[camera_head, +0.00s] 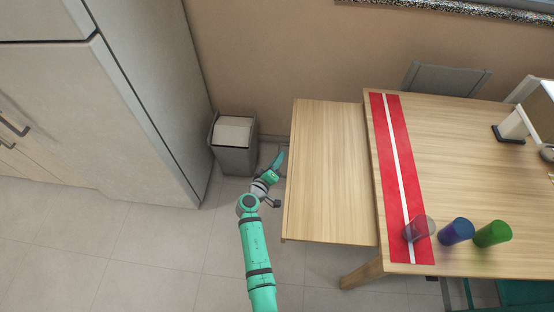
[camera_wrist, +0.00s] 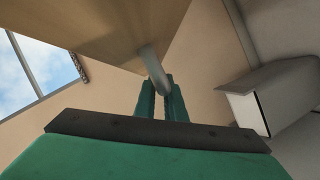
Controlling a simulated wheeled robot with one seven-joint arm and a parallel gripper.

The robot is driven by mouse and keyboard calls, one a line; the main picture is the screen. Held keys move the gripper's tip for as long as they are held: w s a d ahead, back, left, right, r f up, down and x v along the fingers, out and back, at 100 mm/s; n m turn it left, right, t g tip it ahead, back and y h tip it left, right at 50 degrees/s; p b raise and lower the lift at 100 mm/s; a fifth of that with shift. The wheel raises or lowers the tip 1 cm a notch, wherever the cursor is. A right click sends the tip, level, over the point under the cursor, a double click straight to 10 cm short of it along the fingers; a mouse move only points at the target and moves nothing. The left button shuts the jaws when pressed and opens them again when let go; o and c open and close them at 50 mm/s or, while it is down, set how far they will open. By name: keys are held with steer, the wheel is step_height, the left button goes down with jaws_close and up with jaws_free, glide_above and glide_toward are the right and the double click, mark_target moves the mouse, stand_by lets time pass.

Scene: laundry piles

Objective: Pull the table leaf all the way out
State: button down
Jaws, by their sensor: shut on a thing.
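The wooden table leaf (camera_head: 327,172) sticks out from the left side of the table (camera_head: 462,135), slightly below its top. A wide part of the leaf shows. My gripper (camera_head: 279,160) is at the leaf's left edge in the head view. In the wrist view my gripper (camera_wrist: 161,92) is shut on a grey handle (camera_wrist: 154,66) under the leaf (camera_wrist: 110,30). The handle is hidden in the head view.
A grey bin (camera_head: 234,145) stands by the wall, left of the leaf, close to my gripper. A tall cabinet (camera_head: 130,90) is further left. A red runner (camera_head: 402,170) and clear, blue (camera_head: 456,232) and green (camera_head: 492,234) cups are on the table. Floor is clear left of the leaf.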

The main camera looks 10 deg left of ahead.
steer(key=shift+a+f, duration=0.15)
steer(key=shift+a, duration=0.1)
steer(key=c, duration=2.1)
jaws_free()
steer(key=v, duration=1)
steer(key=shift+s+r, duration=0.2)
steer(key=shift+s, duration=0.15)
